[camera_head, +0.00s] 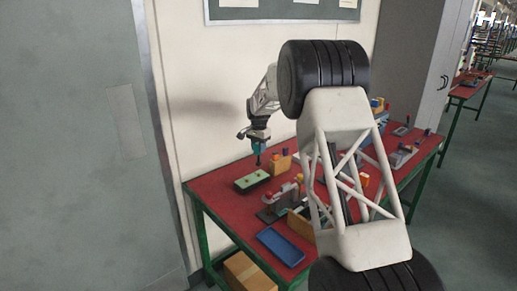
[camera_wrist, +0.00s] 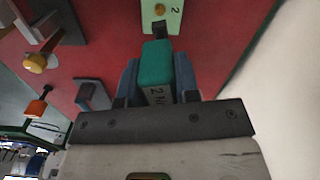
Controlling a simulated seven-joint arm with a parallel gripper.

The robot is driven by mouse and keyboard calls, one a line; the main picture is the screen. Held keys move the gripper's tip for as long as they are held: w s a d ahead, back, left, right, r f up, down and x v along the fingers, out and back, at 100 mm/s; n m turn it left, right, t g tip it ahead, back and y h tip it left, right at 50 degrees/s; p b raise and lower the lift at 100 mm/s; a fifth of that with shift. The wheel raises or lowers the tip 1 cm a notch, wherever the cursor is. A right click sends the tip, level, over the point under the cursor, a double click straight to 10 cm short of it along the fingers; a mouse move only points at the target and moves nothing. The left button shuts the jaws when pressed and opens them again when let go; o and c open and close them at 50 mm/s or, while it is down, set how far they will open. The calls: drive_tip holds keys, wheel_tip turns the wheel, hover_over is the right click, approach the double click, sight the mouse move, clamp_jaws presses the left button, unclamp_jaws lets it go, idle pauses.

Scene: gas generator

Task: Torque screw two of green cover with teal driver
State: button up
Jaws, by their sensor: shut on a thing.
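My gripper (camera_head: 258,141) is shut on the teal driver (camera_head: 258,149) in the head view, holding it upright with its dark shaft pointing down. The green cover (camera_head: 252,181) lies flat on the red table, just below and left of the driver. In the wrist view the teal driver (camera_wrist: 157,66) sits between my gripper's fingers (camera_wrist: 158,80). Past it, part of the green cover (camera_wrist: 172,24) shows a yellowish screw (camera_wrist: 159,9) beside a printed 2. The driver's tip is hidden in the wrist view, so I cannot tell whether it touches a screw.
A tan block (camera_head: 281,165) stands right of the cover on the red table (camera_head: 217,187). A blue tray (camera_head: 281,246) lies at the front edge. A grey fixture (camera_head: 275,205) stands between. My own arm hides much of the table's right side. A wall rises behind the table.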

sight(259, 163)
drive_tip(key=shift+r+n, duration=0.1)
drive_tip(key=shift+n, duration=0.8)
drive_tip(key=shift+f, duration=2)
drive_tip(key=shift+f, duration=0.85)
idle(0.7)
idle(0.4)
drive_tip(key=shift+m, duration=1.5)
drive_tip(key=shift+m, duration=0.3)
